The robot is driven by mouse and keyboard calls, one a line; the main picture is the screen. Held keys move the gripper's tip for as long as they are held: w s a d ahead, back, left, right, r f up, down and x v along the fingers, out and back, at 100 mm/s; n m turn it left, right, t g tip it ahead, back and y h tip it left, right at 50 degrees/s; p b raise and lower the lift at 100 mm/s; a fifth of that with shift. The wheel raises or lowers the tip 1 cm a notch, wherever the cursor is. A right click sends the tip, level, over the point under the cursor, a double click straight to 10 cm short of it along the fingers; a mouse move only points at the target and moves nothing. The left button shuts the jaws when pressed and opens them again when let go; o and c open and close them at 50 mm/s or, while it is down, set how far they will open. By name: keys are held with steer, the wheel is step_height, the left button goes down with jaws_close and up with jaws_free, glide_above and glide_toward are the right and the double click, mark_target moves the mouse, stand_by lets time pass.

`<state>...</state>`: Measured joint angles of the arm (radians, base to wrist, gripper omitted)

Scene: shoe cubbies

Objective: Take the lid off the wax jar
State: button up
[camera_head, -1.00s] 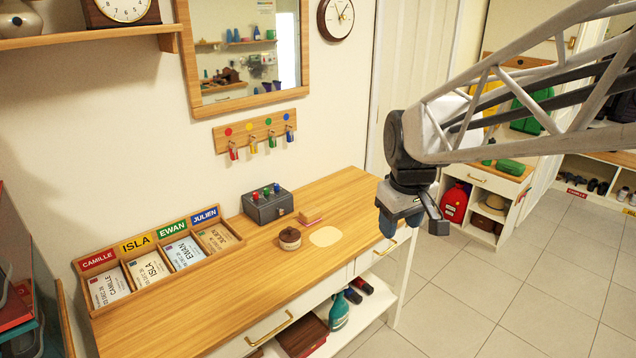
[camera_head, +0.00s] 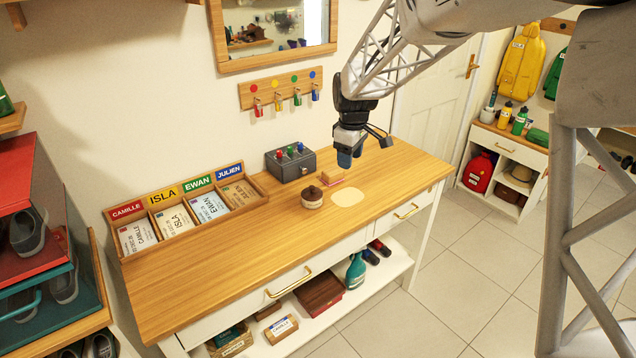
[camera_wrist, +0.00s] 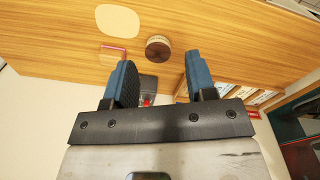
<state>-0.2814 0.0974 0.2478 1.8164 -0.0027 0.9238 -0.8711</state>
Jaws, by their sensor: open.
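The wax jar (camera_head: 312,199) is a small round pale jar on the wooden tabletop, with its dark brown lid (camera_head: 312,191) on top. In the wrist view the jar's lid (camera_wrist: 158,46) shows as a dark disc beyond the fingertips, roughly midway between them but apart from them. My gripper (camera_head: 364,150) is open and empty, with blue fingers. In the head view it hangs above the table, up and to the right of the jar. In the wrist view its two fingers (camera_wrist: 158,58) are spread wide.
A pale round mat (camera_head: 347,197) lies right of the jar. A small brush-like block (camera_head: 331,177) sits just behind. A grey box with coloured knobs (camera_head: 291,163) and a name-card tray (camera_head: 190,210) stand along the wall. The table's front is clear.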

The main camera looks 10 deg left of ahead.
mark_target(312, 186)
steer(key=w+a+f+n, duration=0.1)
steer(key=w+a+f, duration=0.2)
steer(key=w+a+f+n, duration=0.2)
steer(key=w+a+f, duration=0.1)
steer(key=a+f, duration=0.1)
steer(key=w+a+f+n, duration=0.1)
steer(key=w+a+f, duration=0.2)
steer(key=a+f, duration=0.1)
steer(key=shift+w+a+g, duration=0.2)
steer(key=shift+w+g, duration=0.1)
steer(key=shift+w, duration=0.05)
steer(key=shift+f, duration=0.1)
steer(key=shift+f, duration=1.25)
steer(key=shift+w+a+f, duration=0.1)
steer(key=shift+f, duration=1.2)
steer(key=shift+w+a+f, duration=0.1)
steer(key=shift+f, duration=1.2)
jaws_close()
